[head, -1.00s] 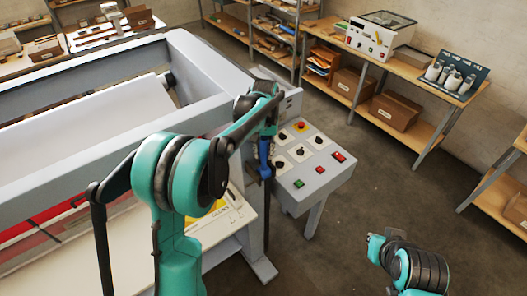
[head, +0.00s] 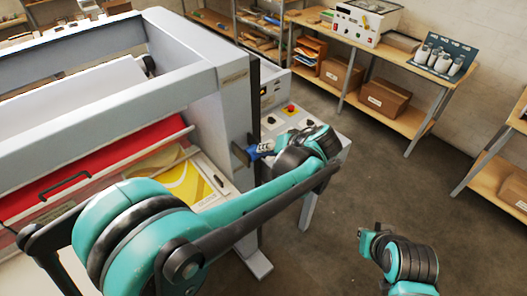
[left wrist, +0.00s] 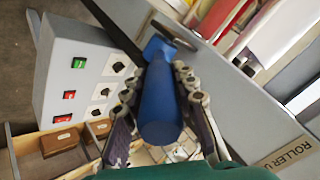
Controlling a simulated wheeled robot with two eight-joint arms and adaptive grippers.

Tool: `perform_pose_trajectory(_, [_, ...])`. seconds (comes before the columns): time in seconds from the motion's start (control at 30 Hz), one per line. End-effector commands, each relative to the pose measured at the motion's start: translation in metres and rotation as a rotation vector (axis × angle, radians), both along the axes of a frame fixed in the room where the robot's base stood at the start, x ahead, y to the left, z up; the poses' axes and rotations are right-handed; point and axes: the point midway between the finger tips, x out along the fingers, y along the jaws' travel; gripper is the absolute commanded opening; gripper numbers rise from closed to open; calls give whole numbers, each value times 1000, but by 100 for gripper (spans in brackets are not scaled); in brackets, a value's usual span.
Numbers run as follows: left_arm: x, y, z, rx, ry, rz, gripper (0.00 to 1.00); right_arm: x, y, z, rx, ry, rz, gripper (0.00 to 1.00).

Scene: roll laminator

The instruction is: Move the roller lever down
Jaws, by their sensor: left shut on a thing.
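The roller lever has a blue handle (head: 261,149) on a dark metal arm at the right end of the laminator's frame. In the head view the handle points sideways from the dark pivot end (head: 241,156). My left gripper (left wrist: 158,88) is shut around the blue handle, with one finger on each side of it in the left wrist view. The handle's rounded end (left wrist: 160,132) faces that camera. In the head view my left wrist hides most of the gripper. Part of my right arm shows at the lower right; its gripper cannot be made out.
The grey control panel (left wrist: 85,75) with coloured buttons stands close beside the lever. The laminator frame (head: 195,90) is on the left, with red and yellow sheets below it. Shelves and a wooden bench (head: 400,118) stand behind.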

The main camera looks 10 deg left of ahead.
Motion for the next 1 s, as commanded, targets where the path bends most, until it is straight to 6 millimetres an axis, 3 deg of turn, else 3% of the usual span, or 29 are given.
perform_pose_trajectory(0.03, [-4,-6,-15,33,-25,-5,0,0,0,-19,0,0,0,0])
perform_pose_trajectory(0.1, [-7,-10,-22,84,-65,-4,0,0,0,-33,0,0,0,0])
perform_pose_trajectory(0.5, [-17,-22,-51,319,-249,0,0,0,0,-98,0,0,0,0])
perform_pose_trajectory(0.7, [-19,-23,-57,385,-299,2,0,0,0,-115,0,0,0,0])
perform_pose_trajectory(1.0, [-19,-24,-58,420,-325,2,0,0,0,-123,0,0,0,0])
